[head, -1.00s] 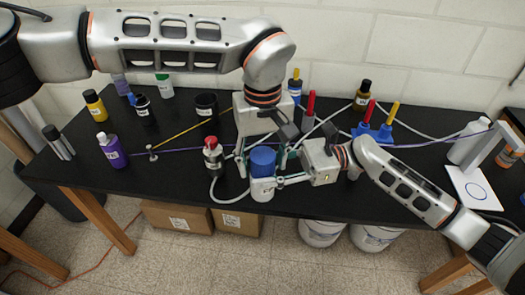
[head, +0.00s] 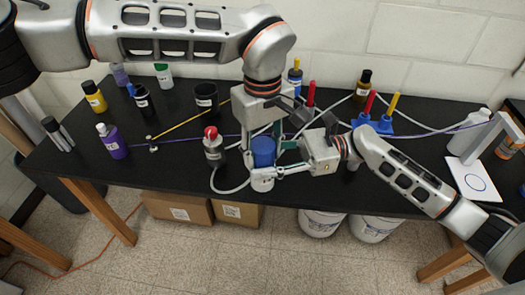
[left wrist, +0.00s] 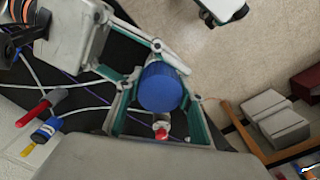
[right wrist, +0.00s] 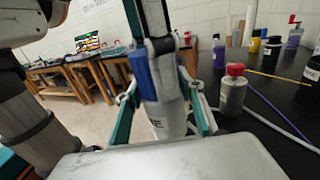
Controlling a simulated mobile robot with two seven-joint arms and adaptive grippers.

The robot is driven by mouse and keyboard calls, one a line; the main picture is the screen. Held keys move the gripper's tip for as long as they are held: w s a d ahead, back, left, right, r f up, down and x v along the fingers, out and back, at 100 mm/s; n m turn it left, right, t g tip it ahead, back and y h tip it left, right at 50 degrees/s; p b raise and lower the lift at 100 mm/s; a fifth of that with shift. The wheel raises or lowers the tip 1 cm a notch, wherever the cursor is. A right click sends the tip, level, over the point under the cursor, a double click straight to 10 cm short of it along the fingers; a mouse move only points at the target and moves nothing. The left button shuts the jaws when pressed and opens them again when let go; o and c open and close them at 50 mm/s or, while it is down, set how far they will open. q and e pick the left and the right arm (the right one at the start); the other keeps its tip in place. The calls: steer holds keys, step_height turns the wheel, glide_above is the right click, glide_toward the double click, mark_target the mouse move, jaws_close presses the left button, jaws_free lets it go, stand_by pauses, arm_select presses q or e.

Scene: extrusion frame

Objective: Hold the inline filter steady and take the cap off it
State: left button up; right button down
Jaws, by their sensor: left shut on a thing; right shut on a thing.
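The inline filter has a white labelled body (head: 262,182) and a blue cap (head: 263,152) on top. It is upright near the table's front edge in the head view. My left gripper (head: 263,143) reaches down from above and is shut on the blue cap, which also shows between its fingers in the left wrist view (left wrist: 162,88). My right gripper (head: 266,176) comes from the right and is shut on the white body, seen in the right wrist view (right wrist: 168,115). The cap (right wrist: 141,76) sits against the body with no visible gap. The fingers hide parts of both.
A grey canister with a red knob (head: 213,150) stands close left of the filter, with a pale hose. A blue rack (head: 372,124) with colored handles is behind right. A white stand (head: 473,180) is far right. Several bottles stand at left.

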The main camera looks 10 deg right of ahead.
mark_target(262, 145)
arm_select(q)
steer(key=o, duration=1.2)
steer(key=shift+r, duration=0.1)
steer(key=shift+r, duration=2.25)
step_height(262, 145, up, 2)
steer(key=shift+r+m, duration=0.2)
steer(key=shift+m, duration=0.9)
steer(key=shift+r+m, duration=0.25)
steer(key=shift+m, duration=0.25)
steer(key=shift+f, duration=3.8)
